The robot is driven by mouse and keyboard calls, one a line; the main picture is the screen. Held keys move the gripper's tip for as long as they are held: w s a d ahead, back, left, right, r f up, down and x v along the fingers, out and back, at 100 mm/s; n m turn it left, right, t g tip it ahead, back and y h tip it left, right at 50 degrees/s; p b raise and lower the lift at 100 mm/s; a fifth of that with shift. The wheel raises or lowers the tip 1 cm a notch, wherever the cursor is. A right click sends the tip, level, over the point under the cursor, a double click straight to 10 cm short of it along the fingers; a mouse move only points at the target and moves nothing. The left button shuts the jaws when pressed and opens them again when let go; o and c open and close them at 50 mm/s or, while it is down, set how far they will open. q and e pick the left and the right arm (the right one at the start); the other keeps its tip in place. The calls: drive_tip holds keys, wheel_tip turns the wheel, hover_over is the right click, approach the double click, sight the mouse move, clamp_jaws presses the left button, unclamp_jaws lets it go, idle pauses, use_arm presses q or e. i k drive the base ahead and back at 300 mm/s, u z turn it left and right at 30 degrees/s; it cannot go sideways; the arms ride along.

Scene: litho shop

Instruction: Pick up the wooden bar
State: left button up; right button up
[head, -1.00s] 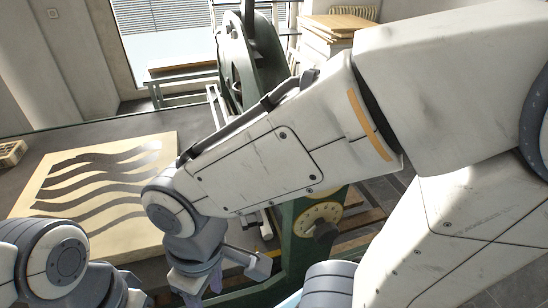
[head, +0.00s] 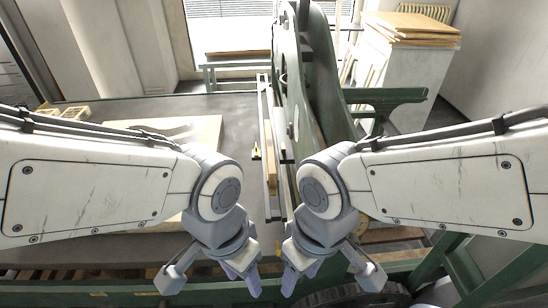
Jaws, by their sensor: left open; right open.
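A narrow tan strip (head: 270,165), which looks like the wooden bar, runs lengthwise beside grey rails left of the green press. Its near end is close to my arms and I cannot tell where it ends. My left gripper (head: 243,281) is open and appears empty, low in the middle of the head view. My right gripper (head: 302,278) is open and appears empty just to its right. Both sit nearer to me than the strip and apart from it, with fingers pointing down.
A pale slab (head: 200,128) lies on the dark table (head: 225,102), partly hidden by my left arm. A small yellow item (head: 255,152) lies near the rails. The green press (head: 310,75) rises at centre. Boards (head: 412,27) lie on a white cabinet (head: 405,75) at back right.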

sight(269, 156)
drive_tip(key=z, duration=2.15)
drive_tip(key=k, duration=0.75)
drive_tip(key=u, duration=1.05)
drive_tip(key=i, duration=0.5)
